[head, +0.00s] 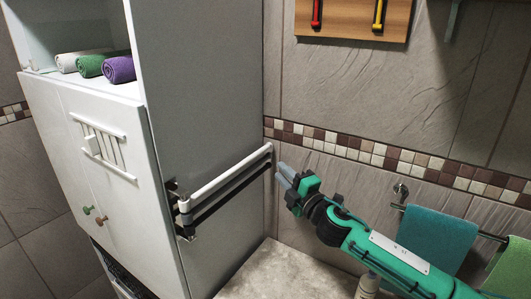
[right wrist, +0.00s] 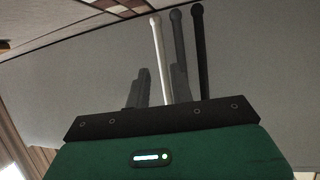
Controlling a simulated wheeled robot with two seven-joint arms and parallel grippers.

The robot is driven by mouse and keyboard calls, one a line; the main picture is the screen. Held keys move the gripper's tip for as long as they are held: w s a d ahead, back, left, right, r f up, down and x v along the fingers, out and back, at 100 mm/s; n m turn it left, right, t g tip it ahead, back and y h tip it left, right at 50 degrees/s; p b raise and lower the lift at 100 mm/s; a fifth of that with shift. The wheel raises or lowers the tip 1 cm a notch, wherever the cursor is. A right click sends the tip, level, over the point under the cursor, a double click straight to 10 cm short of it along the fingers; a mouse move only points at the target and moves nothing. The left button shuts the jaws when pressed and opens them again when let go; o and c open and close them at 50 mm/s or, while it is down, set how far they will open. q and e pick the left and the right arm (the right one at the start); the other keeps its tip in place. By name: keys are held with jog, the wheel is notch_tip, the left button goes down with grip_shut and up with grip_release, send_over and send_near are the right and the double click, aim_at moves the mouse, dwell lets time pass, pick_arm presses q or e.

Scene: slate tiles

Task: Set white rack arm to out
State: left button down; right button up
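The white rack arm (head: 228,173) is the top bar of a swing rack on the grey side of the white cabinet. It lies folded along that side, from the hinge bracket (head: 182,208) at the front corner toward the tiled wall. My right gripper (head: 281,173) is just right of the bar's tip. In the right wrist view, its two fingers (right wrist: 160,90) are apart, and the white arm (right wrist: 158,58) shows between them in the picture. I cannot tell whether they touch it. My left gripper is not in view.
A dark arm (head: 232,187) lies folded below the white one; grey (right wrist: 179,42) and black (right wrist: 202,55) arms show in the wrist view. A teal towel (head: 437,240) hangs at right. The space before the cabinet's side looks clear.

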jog(key=p+x, duration=0.2)
jog(key=x, duration=0.7)
jog(key=shift+a, duration=0.1)
grip_shut()
